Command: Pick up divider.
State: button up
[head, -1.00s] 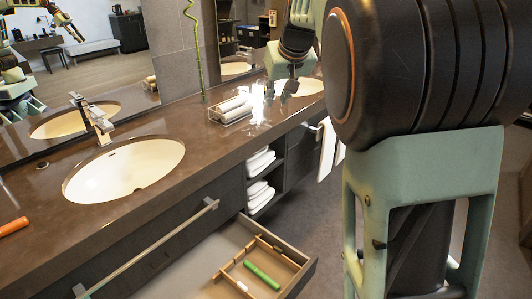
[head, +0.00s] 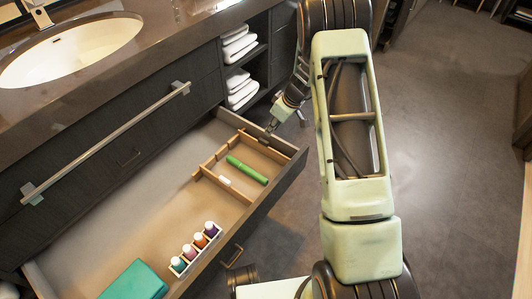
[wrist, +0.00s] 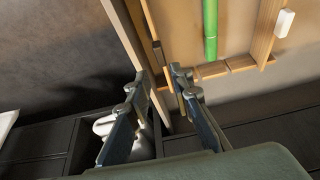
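The light wooden divider (head: 225,186) lies in the right end of the open drawer, forming a compartment. A green tube (head: 246,170) and a small white item (head: 225,181) lie by it. In the wrist view, divider strips (wrist: 265,35) show at the upper right, beside the green tube (wrist: 210,28). My gripper (head: 271,127) is over the drawer's far right corner. In the wrist view my gripper (wrist: 158,84) has its fingers apart, with a drawer wall edge showing between them. I cannot tell whether they touch wood.
The drawer (head: 135,205) also holds a rack of small bottles (head: 196,248) and a teal box (head: 134,281). The counter with a sink (head: 70,48) is above it. Shelves with white towels (head: 240,60) are behind. Open floor (head: 445,130) lies to the right.

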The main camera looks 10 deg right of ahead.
send_over(264, 141)
jog(key=s+d, duration=0.2)
jog(key=f, duration=0.2)
jog(key=f+b, duration=0.1)
jog(key=f, duration=0.2)
jog(key=shift+w+a, duration=0.1)
jog(key=shift+a, duration=0.1)
jog(key=shift+w+b+x, duration=0.2)
jog(key=shift+b+x, duration=0.55)
jog(key=shift+x, duration=2.35)
jog(key=shift+r, duration=0.1)
grip_shut()
